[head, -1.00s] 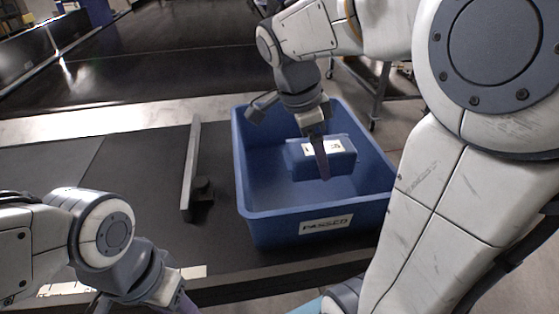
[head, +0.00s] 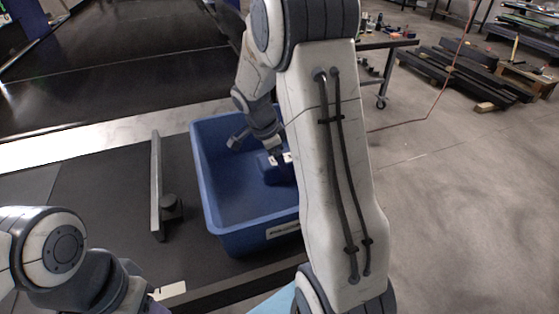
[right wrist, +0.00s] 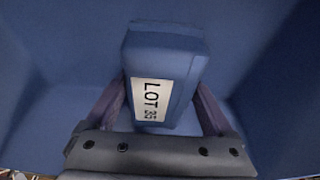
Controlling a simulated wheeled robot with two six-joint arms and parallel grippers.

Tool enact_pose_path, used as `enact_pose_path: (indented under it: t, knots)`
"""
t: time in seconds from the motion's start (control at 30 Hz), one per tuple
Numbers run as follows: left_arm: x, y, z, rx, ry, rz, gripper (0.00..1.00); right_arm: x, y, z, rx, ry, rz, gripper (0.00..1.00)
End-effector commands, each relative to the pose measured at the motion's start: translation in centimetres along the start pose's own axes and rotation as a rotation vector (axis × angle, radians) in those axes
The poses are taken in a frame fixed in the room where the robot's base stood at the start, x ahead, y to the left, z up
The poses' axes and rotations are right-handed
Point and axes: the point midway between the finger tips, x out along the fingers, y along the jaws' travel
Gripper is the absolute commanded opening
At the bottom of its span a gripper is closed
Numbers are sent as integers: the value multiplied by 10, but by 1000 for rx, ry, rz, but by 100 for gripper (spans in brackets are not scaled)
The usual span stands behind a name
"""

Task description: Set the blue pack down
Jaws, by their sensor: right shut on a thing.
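The blue pack (head: 269,172) with a white label is inside the blue bin (head: 218,216), towards its right side. My right gripper (right wrist: 160,98) is shut on the pack, one finger on each side, and the label "LOT 35" shows in the right wrist view. In the head view my right arm hides part of the pack and the bin's right side. I cannot tell whether the pack touches the bin floor. My left arm is at the bottom left of the head view; its fingertips are cut off by the lower edge, so the jaw state is unclear.
The bin stands on a dark conveyor (head: 110,190). An upright grey bar (head: 156,190) on a black foot stands just left of the bin. A wheeled cart (head: 385,65) and stacked dark beams (head: 460,75) are at the back right.

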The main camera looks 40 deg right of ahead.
Motion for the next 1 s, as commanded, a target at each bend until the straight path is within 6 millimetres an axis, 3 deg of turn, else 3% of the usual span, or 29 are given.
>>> enact_pose_path:
  t: [0.5, 0.53, 0.57, 0.83, 1.0]
  knots:
    - [4, 0, 0, 0, 0, 0, 50, 11, 0, 3, 1, 0, -3, 0]
    - [3, 0, 0, -1, 0, 0, 50, 10, 0, 3, 1, 0, -1, 95]
    - [2, 0, 0, -1, 0, 0, 50, 10, 0, 3, 0, 0, -1, 100]
    - [0, 0, 0, 0, 0, 0, 50, 8, 0, 2, 0, 0, -1, 100]
    - [2, 0, 0, 0, 0, 0, 50, -6, -1, 2, 1, 0, -7, 100]
